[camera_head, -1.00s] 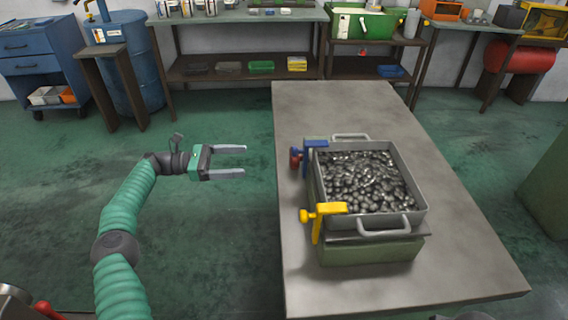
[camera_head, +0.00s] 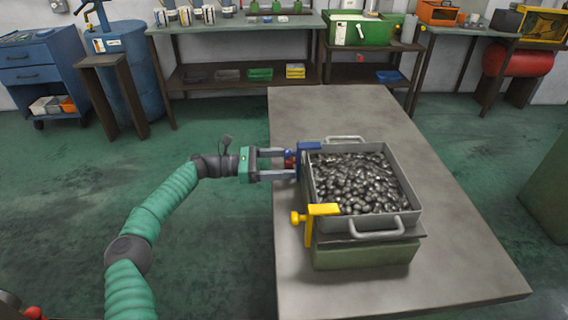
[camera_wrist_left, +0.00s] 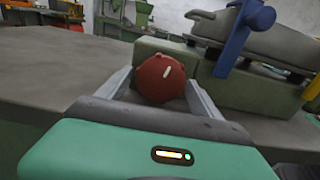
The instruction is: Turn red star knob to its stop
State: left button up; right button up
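My left gripper (camera_head: 287,164) reaches in from the left with one finger on each side of the knob. The fingers are spread, with a visible gap on the left in the wrist view, so I see no firm grip. My right gripper is not in view.
The tray holds many dark metal parts and stands on a green block (camera_head: 366,256) on the grey table (camera_head: 455,255). A yellow clamp (camera_head: 316,213) with a yellow knob holds the near left corner. The table is clear around the tray.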

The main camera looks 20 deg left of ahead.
pick_arm(q)
jog(key=shift+a, duration=0.15)
jog(key=c, duration=1.1)
jog(key=shift+w+m+p, duration=0.1)
jog(key=shift+m+p, duration=0.25)
jog(key=shift+m, duration=0.55)
jog(key=m, duration=0.3)
jog(key=shift+m, duration=0.4)
jog(key=o, duration=1.4)
jog(key=shift+a, duration=0.15)
jog(key=shift+c, duration=0.2)
